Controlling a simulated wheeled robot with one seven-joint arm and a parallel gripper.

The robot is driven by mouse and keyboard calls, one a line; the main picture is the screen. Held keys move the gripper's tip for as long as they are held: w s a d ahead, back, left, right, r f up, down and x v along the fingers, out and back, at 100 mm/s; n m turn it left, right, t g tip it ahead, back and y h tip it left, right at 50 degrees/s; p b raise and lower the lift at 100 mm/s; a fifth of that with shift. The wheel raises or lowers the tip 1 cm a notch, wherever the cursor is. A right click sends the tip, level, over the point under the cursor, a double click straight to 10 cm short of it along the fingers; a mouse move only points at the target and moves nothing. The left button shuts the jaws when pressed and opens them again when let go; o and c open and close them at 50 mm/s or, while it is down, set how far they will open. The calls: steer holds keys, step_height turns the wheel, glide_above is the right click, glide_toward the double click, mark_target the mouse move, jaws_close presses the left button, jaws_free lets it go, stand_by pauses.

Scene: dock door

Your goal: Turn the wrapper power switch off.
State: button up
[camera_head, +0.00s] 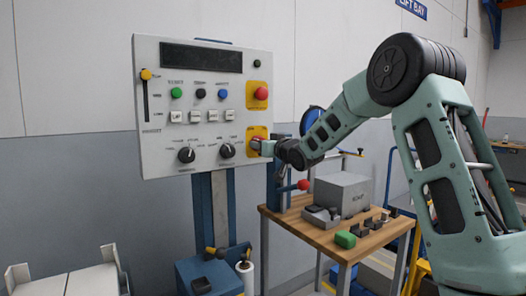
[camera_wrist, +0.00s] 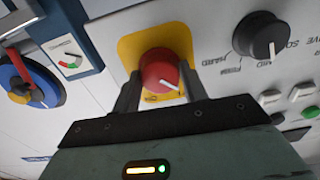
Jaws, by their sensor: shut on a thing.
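The wrapper power switch is a red rotary knob (camera_wrist: 160,68) on a yellow plate (camera_wrist: 131,50), with a white pointer line on its face. In the head view its yellow plate (camera_head: 257,131) is at the lower right of the grey control panel (camera_head: 160,160). My gripper (camera_wrist: 160,90) has one finger on each side of the red knob and is shut on it. In the head view my gripper (camera_head: 264,146) reaches the panel from the right and hides most of the knob. The label by the knob is too small to read.
Two black knobs (camera_head: 227,150) sit left of the switch, and a red button (camera_head: 261,93) on yellow is above it. A wooden table (camera_head: 300,225) with a grey box (camera_head: 343,193) stands below my arm. A blue round dial (camera_wrist: 28,85) is beside the panel.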

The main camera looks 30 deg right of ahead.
steer(key=shift+n, duration=0.3)
steer(key=o, duration=1)
steer(key=s+b, duration=0.1)
steer(key=s, duration=1.6)
steer(key=shift+s+d+b, duration=0.2)
steer(key=shift+d+b, duration=0.1)
steer(key=shift+b, duration=0.05)
